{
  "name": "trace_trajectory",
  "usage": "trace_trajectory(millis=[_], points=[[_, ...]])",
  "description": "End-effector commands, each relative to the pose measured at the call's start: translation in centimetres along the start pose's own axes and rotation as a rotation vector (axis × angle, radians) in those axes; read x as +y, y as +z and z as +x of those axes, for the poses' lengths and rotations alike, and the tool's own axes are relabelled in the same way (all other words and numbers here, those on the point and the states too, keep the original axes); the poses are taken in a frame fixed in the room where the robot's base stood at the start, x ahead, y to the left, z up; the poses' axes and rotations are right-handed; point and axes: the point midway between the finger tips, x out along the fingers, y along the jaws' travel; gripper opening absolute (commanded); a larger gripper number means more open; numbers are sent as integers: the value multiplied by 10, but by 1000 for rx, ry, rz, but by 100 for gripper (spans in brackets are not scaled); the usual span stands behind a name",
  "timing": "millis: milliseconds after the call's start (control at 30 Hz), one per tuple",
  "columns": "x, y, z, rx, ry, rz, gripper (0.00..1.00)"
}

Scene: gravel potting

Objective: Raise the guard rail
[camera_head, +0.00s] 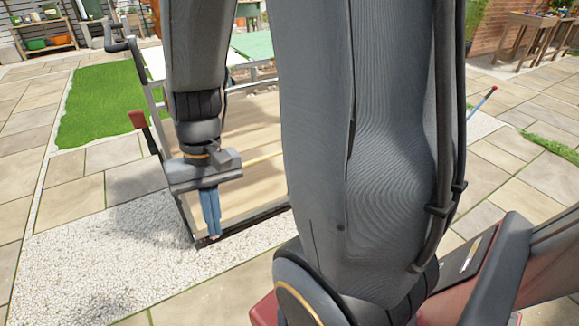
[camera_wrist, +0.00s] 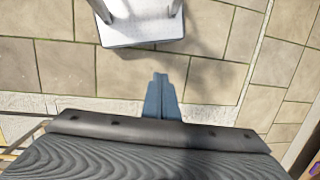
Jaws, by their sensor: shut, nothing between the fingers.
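My gripper (camera_head: 210,212) points down with its blue fingers closed together and nothing between them. In the wrist view its fingers (camera_wrist: 161,96) also lie side by side over the paving. In the head view, the fingertips appear beside the near left corner of a metal-framed stand with a wooden deck (camera_head: 255,122). A dark bar (camera_head: 250,229) runs low along the stand's near edge, perhaps the guard rail; my arm hides its right part. I cannot tell whether the fingertips touch it. A red-ended lever (camera_head: 138,119) stands at the left side.
Pale gravel (camera_head: 110,245) and stone paving surround the stand. A black crank (camera_head: 118,42) sits at its far left corner. Another red-tipped rod (camera_head: 483,101) shows at right. Green turf (camera_head: 100,105) lies behind left. Shelves and a wooden table (camera_head: 525,25) stand farther back.

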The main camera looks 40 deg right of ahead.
Motion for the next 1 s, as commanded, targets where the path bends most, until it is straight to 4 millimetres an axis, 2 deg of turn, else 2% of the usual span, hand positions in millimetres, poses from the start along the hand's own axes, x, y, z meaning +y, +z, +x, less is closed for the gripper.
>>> trace_trajectory(millis=[33,100,167,267,367,400,467,533,567,600,667,700,767,800,900,1000], points=[[0,-7,24,-66,-57,113,0],[-7,-16,46,-157,-160,282,0],[-14,-30,62,-232,-262,430,0],[-26,-62,84,-341,-449,668,0],[-29,-110,100,-425,-660,894,0],[-26,-132,106,-451,-750,982,0],[-17,-168,114,-481,-892,1107,0],[3,-211,123,-497,-1064,1246,0],[15,-230,127,-499,-1141,1303,0],[34,-255,133,-494,-1245,1378,0],[69,-290,144,-474,-1406,1484,0],[96,-311,152,-450,-1515,1551,0],[142,-338,165,-399,-1677,1642,0],[174,-352,175,-357,-1780,1695,0],[252,-372,200,-228,-2012,1804,0],[316,-376,223,-93,-2186,1874,0]])
